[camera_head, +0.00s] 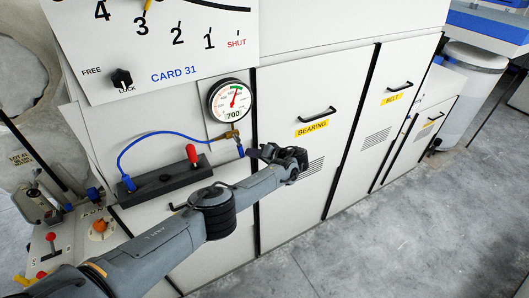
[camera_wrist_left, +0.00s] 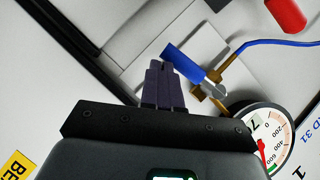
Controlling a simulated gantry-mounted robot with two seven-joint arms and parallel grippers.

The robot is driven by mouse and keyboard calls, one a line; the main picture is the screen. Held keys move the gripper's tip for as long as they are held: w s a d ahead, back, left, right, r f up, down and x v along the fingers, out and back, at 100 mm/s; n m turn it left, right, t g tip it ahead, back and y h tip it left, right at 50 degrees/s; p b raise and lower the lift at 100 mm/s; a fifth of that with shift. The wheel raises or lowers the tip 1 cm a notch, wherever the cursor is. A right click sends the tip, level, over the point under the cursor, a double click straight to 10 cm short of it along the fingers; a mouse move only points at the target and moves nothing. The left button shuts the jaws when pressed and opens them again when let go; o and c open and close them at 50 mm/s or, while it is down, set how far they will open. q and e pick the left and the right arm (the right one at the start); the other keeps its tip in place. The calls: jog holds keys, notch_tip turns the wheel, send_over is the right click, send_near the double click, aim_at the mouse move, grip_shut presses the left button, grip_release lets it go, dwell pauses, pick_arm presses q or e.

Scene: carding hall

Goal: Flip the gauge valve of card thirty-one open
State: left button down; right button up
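The gauge valve of card 31 is a brass fitting (camera_head: 232,134) with a blue lever (camera_head: 240,149) just below the round pressure gauge (camera_head: 224,108). In the left wrist view the blue lever (camera_wrist_left: 190,62) slants down right to the brass fitting, beside the gauge (camera_wrist_left: 262,135). My left gripper (camera_head: 254,153) is just right of the lever. Its dark fingers (camera_wrist_left: 161,68) are together, with nothing seen between them. Their tips are very close to the lever's free end; I cannot tell if they touch. My right gripper is not in view.
A blue hose (camera_head: 150,136) runs from the fitting to a dark block (camera_head: 165,184) with a red lever (camera_head: 192,154). The CARD 31 panel (camera_head: 205,60) hangs above. Cabinet doors labelled BEARING (camera_head: 312,128) and BELT (camera_head: 391,98) are right. Floor (camera_head: 400,230) is clear there.

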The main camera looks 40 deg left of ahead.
pick_arm(q)
jog(key=shift+s+a+f, duration=0.25)
jog(key=shift+s+f, duration=0.1)
jog(key=shift+s, duration=0.2)
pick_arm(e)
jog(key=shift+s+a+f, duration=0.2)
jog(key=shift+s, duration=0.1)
